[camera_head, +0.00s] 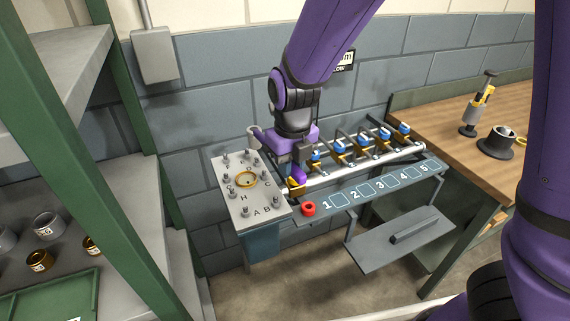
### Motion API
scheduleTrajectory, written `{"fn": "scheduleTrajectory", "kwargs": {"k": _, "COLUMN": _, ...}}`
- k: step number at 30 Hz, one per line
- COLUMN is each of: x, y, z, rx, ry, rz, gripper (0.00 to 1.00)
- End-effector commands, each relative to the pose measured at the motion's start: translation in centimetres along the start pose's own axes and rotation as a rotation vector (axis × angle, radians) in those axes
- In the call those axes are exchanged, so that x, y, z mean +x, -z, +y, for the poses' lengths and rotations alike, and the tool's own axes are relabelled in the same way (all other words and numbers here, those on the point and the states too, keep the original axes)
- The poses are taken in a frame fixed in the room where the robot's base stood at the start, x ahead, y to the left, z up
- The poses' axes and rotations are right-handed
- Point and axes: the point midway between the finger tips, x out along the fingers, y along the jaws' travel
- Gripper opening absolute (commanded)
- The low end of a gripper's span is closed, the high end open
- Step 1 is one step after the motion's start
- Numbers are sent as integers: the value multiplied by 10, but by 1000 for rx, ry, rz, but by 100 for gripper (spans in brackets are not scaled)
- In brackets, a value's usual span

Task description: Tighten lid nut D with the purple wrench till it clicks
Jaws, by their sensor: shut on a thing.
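The grey lid plate (235,208) lies on a casing at the left end of the bench, with several upright studs and nuts. Letters A, B, C, G and H can be made out on it. I cannot pick out nut D for certain. My gripper (297,165) points down just right of the plate, beside the pipe rack, and is shut. A small rounded purple piece (298,173) shows at its tip. It may be part of the purple wrench, but its shape is mostly hidden by the gripper. No contact with a nut can be seen.
A pipe rack with blue-topped valves (340,143) and a numbered panel (345,203) stand to the right. Green shelving (125,205) bounds the left; a wooden bench (450,120) is at right.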

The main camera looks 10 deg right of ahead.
Motion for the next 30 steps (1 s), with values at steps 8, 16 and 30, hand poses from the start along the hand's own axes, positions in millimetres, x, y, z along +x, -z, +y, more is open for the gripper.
{"fn": "scheduleTrajectory", "kwargs": {"k": 8, "x": -1, "y": -3, "z": -31, "rx": -161, "ry": -8, "rz": -3, "gripper": 0}}
{"fn": "scheduleTrajectory", "kwargs": {"k": 16, "x": 0, "y": -11, "z": -62, "rx": -346, "ry": -15, "rz": -1, "gripper": 0}}
{"fn": "scheduleTrajectory", "kwargs": {"k": 30, "x": 30, "y": -12, "z": -66, "rx": -387, "ry": -17, "rz": -2, "gripper": 0}}
